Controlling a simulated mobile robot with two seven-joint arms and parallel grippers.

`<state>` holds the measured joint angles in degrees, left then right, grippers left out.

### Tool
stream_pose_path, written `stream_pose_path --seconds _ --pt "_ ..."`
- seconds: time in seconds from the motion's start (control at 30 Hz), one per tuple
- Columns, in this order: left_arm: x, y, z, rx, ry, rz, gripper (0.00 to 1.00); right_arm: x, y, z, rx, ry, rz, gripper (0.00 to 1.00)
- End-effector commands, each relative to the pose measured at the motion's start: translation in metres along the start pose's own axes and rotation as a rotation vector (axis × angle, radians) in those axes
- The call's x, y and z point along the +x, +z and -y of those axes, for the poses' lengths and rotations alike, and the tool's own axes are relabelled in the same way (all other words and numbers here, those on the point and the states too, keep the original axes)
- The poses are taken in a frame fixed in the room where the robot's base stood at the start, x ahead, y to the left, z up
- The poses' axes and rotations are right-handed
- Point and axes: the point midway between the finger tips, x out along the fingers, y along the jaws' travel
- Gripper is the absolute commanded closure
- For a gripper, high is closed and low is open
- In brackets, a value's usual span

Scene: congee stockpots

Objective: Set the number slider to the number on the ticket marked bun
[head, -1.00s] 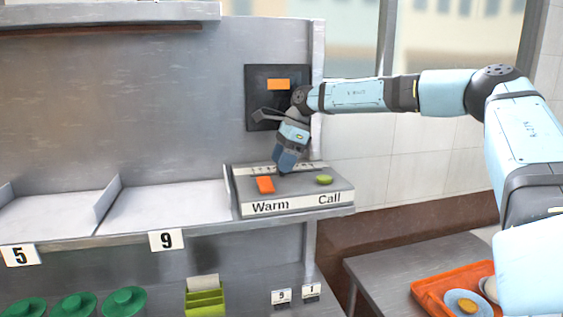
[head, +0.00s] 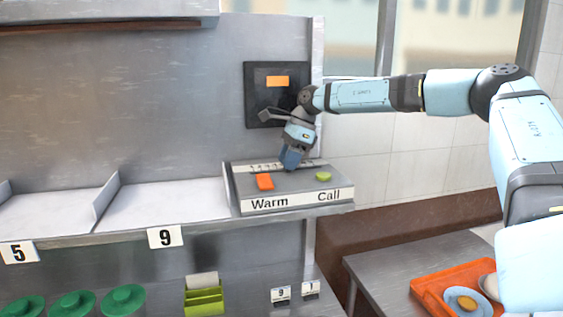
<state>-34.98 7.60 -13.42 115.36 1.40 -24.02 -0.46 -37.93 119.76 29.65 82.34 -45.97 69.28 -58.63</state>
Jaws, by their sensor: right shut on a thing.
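The grey control panel (head: 290,184) sits at the right end of the metal shelf. A pale strip of small numbers (head: 265,167) runs along its back edge; I cannot read them clearly. My right gripper (head: 289,166) points down at this strip, right of its middle, and is shut on the slider's knob, which its fingers hide. A pale ticket (head: 202,280) stands in a green holder (head: 204,300) below the shelf; no writing on it is legible. I cannot tell which ticket is marked bun. My left gripper is not in view.
The panel has an orange switch (head: 265,181) over "Warm" and a green button (head: 323,176) over "Call". A dark wall panel (head: 262,98) is behind my right gripper. An orange tray (head: 430,290) with dishes is at lower right. Green lids (head: 122,300) are at lower left.

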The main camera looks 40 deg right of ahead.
Motion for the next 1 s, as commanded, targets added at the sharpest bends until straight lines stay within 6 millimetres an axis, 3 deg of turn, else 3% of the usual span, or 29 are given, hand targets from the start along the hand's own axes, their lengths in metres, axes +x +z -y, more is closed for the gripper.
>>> stream_pose_path --seconds 0.23,0.27,0.37,0.73,0.87,1.0 --pt "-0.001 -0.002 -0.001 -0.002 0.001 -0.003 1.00 -0.001 -0.001 0.000 0.001 -0.001 0.001 1.00" --pt "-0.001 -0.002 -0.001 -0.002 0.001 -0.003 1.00 -0.001 -0.001 0.000 0.001 -0.001 0.001 0.59" --pt "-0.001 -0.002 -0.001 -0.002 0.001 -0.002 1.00 -0.001 -0.001 0.000 0.000 -0.001 0.001 0.38" --pt "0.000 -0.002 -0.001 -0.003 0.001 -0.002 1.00 -0.007 -0.001 0.001 0.000 -0.003 0.001 0.38" --pt "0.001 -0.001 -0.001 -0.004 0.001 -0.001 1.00 -0.026 0.000 0.001 0.000 -0.007 0.002 0.38" --pt "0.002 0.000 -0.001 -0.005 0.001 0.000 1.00 -0.058 0.000 0.001 -0.001 -0.007 0.002 0.38"
